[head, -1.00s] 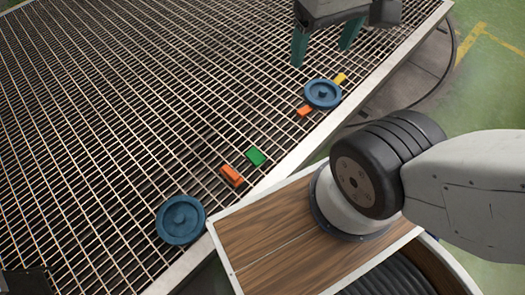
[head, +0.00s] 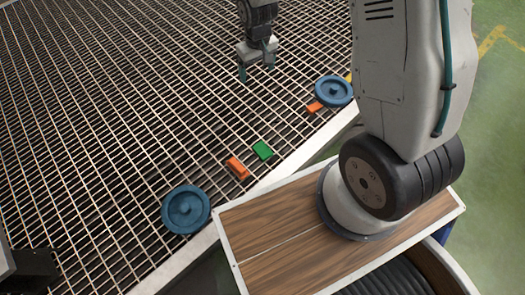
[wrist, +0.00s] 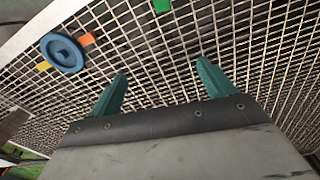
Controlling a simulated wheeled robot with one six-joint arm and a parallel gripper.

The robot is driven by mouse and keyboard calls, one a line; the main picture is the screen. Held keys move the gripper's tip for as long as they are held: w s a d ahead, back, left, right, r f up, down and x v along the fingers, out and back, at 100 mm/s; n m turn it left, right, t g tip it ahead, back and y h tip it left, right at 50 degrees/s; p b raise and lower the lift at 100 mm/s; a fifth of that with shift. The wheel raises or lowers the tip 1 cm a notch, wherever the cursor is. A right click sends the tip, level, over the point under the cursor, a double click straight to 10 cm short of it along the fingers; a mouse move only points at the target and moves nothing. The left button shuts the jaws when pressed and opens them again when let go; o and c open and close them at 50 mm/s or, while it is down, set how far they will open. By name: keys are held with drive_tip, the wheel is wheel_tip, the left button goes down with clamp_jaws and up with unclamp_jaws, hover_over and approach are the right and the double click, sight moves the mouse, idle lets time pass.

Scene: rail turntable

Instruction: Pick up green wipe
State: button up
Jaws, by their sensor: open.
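The green wipe (head: 262,150) lies flat on the metal grating (head: 120,130), near its front edge. It also shows at the top edge of the wrist view (wrist: 161,5), partly cut off. My gripper (head: 257,75) is above the grating, farther back than the wipe in the head view. Its two teal fingers are apart with nothing between them, as the wrist view (wrist: 162,82) shows. The wipe is beyond the fingertips and not between them.
An orange block (head: 238,168) lies just left of the wipe. A blue round disc (head: 186,209) sits at the front left. Another blue disc (head: 334,90) sits to the right, with a small orange piece (head: 315,107) and a yellow piece (wrist: 43,66) beside it. The grating's far left is clear.

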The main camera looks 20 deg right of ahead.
wheel_tip(320, 180, down, 16)
drive_tip(key=n, duration=0.1)
hover_over(262, 150)
drive_tip(key=shift+g, duration=0.3)
wheel_tip(262, 150, down, 17)
drive_tip(key=shift+s+f, duration=0.1)
drive_tip(key=shift+s, duration=0.05)
wheel_tip(262, 150, down, 8)
drive_tip(key=shift+c, duration=0.3)
drive_tip(key=c, duration=1)
